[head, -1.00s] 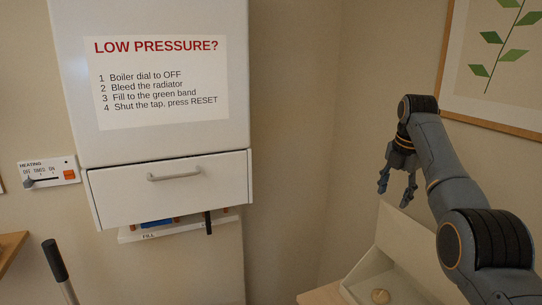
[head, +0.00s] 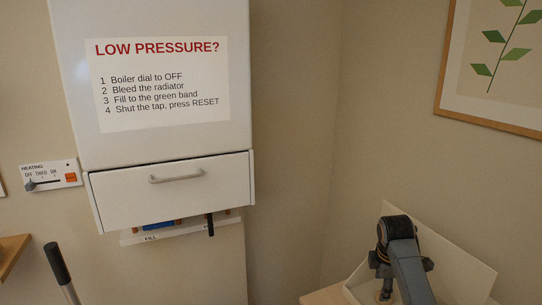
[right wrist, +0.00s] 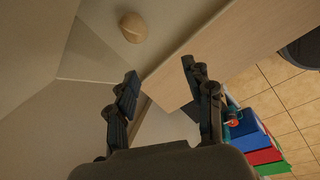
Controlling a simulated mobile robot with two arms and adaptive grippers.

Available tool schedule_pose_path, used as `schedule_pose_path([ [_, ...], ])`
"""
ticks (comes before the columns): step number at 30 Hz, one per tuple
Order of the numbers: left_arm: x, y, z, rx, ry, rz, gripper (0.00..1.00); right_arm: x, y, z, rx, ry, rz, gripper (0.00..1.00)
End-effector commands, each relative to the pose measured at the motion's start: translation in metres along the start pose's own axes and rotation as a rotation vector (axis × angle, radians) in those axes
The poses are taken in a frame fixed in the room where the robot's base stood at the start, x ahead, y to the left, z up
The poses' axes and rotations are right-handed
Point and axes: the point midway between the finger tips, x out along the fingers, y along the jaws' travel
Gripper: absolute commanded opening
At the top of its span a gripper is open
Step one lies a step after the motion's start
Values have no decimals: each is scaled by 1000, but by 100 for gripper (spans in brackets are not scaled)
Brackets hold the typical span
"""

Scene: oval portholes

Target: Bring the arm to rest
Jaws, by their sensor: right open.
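My right gripper (head: 385,292) is low at the right of the head view, over a white open box (head: 462,262). My own wrist largely hides its fingers there. In the right wrist view the two dark fingers (right wrist: 160,78) stand apart with nothing between them. A round beige object (right wrist: 133,27) lies in the box, ahead of the fingers and apart from them. My left gripper is not in view.
A white boiler cabinet (head: 220,90) with a drawer (head: 130,200) hangs at left. Below are a fill shelf (head: 180,230) and a black-handled rod (head: 57,262). A heating switch (head: 50,175) is on the wall. Colourful objects (right wrist: 262,155) are near the tiled floor (right wrist: 290,100).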

Motion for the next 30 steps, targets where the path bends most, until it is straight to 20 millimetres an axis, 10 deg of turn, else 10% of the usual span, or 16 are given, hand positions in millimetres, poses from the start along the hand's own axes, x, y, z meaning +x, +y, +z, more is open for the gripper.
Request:
schedule_pose_path([
  [6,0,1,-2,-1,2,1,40,63,-115,-17,320,1,19,52],
  [15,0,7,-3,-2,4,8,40,69,-277,-35,765,66,20,52],
  [30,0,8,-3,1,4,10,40,12,-396,-43,1174,148,-30,52],
])
